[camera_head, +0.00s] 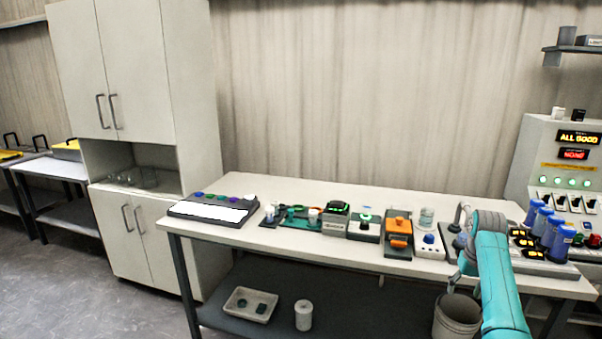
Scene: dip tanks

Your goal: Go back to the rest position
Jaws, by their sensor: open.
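My teal arm (492,270) rises from the bottom right and bends in front of the right part of the workbench. My gripper (453,284) appears as a small grey shape at the lower end of the arm, in front of the bench edge and above a grey bucket (457,316). Its fingers are small and partly hidden by the arm. I see nothing held in it. The arm hides part of the bench top behind it.
A control console (560,160) stands right, a tall cabinet (135,90) left. Floor shows at left.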

